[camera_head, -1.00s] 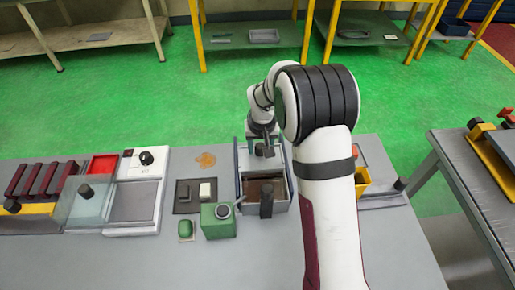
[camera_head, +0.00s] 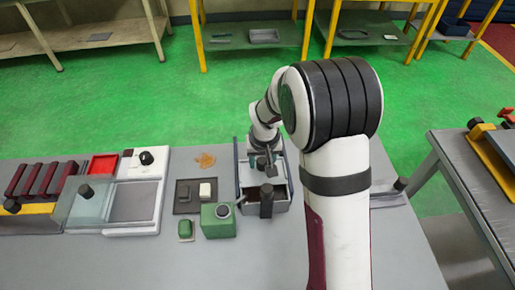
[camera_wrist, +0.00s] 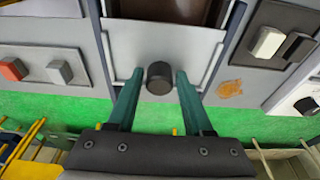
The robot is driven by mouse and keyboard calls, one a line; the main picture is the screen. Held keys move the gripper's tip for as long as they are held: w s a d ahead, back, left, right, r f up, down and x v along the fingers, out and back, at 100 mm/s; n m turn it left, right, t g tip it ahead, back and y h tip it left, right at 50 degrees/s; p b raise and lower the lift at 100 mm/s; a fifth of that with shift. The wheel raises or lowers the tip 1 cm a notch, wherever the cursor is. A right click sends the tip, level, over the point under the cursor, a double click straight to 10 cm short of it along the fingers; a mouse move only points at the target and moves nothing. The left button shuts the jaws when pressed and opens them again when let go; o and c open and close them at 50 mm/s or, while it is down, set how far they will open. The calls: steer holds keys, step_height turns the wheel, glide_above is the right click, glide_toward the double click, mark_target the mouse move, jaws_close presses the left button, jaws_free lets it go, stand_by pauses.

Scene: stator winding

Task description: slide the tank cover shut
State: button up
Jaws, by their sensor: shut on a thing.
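The tank (camera_head: 240,172) is a grey open-topped box in the middle of the bench. Its cover (camera_wrist: 200,45) is a light grey panel with a dark round knob (camera_wrist: 159,78). In the head view, the cover (camera_head: 276,174) lies over the far part of the tank, and a brown opening shows at the near side. The opening (camera_wrist: 180,10) also shows at the top of the wrist view. My gripper (camera_wrist: 160,76) has its teal fingers on either side of the knob and is shut on it.
A dark upright cylinder (camera_head: 266,200) stands at the tank's near side. A green box with a dial (camera_head: 218,220) and a dark tray (camera_head: 183,210) are to its left. A clear cover with a knob (camera_head: 88,207) is farther left. An orange stain (camera_head: 205,160) marks the bench.

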mark_target(263, 177)
steer(key=shift+s+f, duration=0.15)
steer(key=shift+s, duration=0.65)
steer(key=shift+s+f, duration=0.15)
steer(key=shift+s, duration=0.65)
steer(key=o, duration=0.8)
steer(key=shift+s, duration=0.1)
steer(key=shift+c, duration=0.2)
steer(key=shift+w+r, duration=0.2)
steer(key=shift+r, duration=2.95)
steer(key=s+r+m+g+y, duration=0.1)
steer(key=s+r, duration=0.3)
steer(key=s, duration=0.9)
steer(key=s+d+r+m+g, duration=0.1)
steer(key=s+r+m, duration=0.3)
steer(key=s, duration=1)
steer(key=shift+r+m+g+y, duration=0.25)
steer(key=shift+m+g+y, duration=0.05)
steer(key=shift+y, duration=0.1)
